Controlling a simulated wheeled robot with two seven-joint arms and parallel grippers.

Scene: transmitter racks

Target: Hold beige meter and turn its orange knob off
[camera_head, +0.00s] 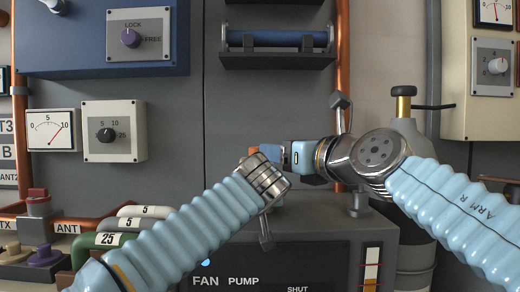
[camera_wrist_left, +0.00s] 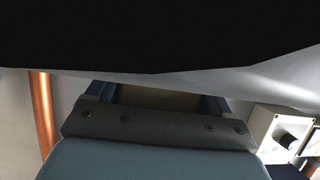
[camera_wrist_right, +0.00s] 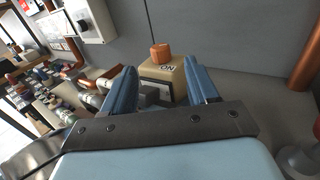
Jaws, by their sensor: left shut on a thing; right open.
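The beige meter (camera_wrist_right: 162,75) shows in the right wrist view with the orange knob (camera_wrist_right: 160,53) on its near-top end and the word ON beside the knob. My left gripper (camera_wrist_left: 155,94) is shut on the meter; a dark brownish surface fills the gap between its blue fingers in the left wrist view. My right gripper (camera_wrist_right: 160,88) is open, its blue fingers on either side of the meter's line of view, with the knob beyond their tips. In the head view, my left gripper (camera_head: 276,158) and right gripper (camera_head: 298,157) nearly meet and mostly hide the meter.
A grey panel wall stands behind, with a black-knob box (camera_head: 114,131) and a dial meter (camera_head: 53,130) at left. A blue cylinder shelf (camera_head: 278,40) is above. A FAN PUMP cabinet (camera_head: 300,262) is below. A gas cylinder (camera_head: 408,120) and copper pipe (camera_head: 344,60) stand near my right arm.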

